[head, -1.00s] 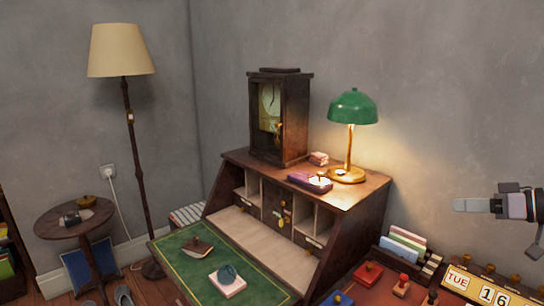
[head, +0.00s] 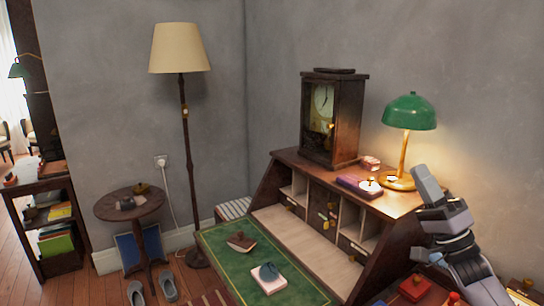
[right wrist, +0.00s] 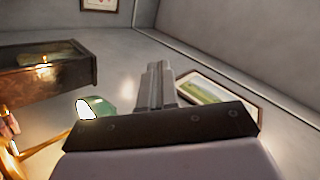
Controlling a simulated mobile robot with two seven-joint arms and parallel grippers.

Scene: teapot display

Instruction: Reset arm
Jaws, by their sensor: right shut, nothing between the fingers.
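My right gripper (head: 428,184) stands at the right of the head view, pointing up and a little left, in front of the right end of the desk. Its fingers are shut with nothing between them. In the right wrist view the closed fingers (right wrist: 155,84) point up toward the wall. The green desk lamp (head: 409,112) is just behind and left of the fingers in the head view; its shade also shows in the right wrist view (right wrist: 97,107). My left gripper is not in view.
The writing desk (head: 285,245) has its green flap open, with small items on it. A clock (head: 333,115) stands on top. A floor lamp (head: 181,50), round side table (head: 130,204) and bookshelf (head: 45,225) are left. A framed picture (right wrist: 215,92) hangs on the wall.

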